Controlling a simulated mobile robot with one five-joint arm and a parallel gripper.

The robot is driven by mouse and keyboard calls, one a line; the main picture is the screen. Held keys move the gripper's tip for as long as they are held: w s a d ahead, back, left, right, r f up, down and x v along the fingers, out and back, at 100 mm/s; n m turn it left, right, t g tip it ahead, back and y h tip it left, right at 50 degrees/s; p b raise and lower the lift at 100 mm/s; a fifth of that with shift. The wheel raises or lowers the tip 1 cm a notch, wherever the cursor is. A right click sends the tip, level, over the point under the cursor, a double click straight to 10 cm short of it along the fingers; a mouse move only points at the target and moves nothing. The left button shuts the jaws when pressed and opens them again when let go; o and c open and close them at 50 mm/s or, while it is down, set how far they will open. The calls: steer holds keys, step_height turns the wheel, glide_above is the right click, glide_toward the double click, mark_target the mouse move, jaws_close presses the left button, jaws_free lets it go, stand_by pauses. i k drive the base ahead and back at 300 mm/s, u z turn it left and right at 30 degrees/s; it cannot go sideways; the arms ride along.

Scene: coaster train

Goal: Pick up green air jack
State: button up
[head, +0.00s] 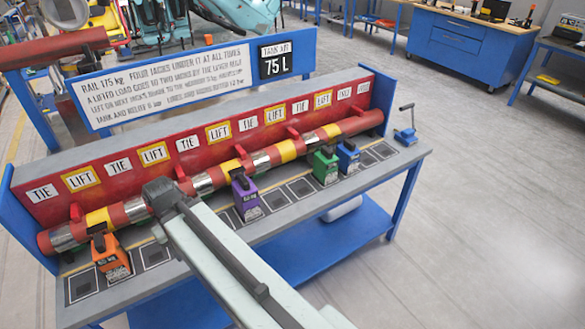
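The green air jack (326,167) stands on the grey top of the blue bench (345,193), at the front of the long red rail (350,125), right of centre in the head view. A blue jack (348,157) stands close by on its right. My gripper (160,192) is at the end of my pale arm, over the left-middle of the bench near the rail. It is well to the left of the green jack. Its fingers are not clearly shown, so I cannot tell whether it is open or shut.
A purple jack (246,197) stands between my gripper and the green jack. An orange jack (111,259) stands at the left end. A blue crank-like tool (405,135) is at the right end. Behind the rail rises a red panel with TIE and LIFT labels (154,153).

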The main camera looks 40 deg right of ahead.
mark_target(324, 163)
steer(key=u, duration=2.15)
steer(key=k, duration=2.3)
steer(key=z, duration=0.95)
steer(key=i, duration=1)
steer(key=u, duration=0.05)
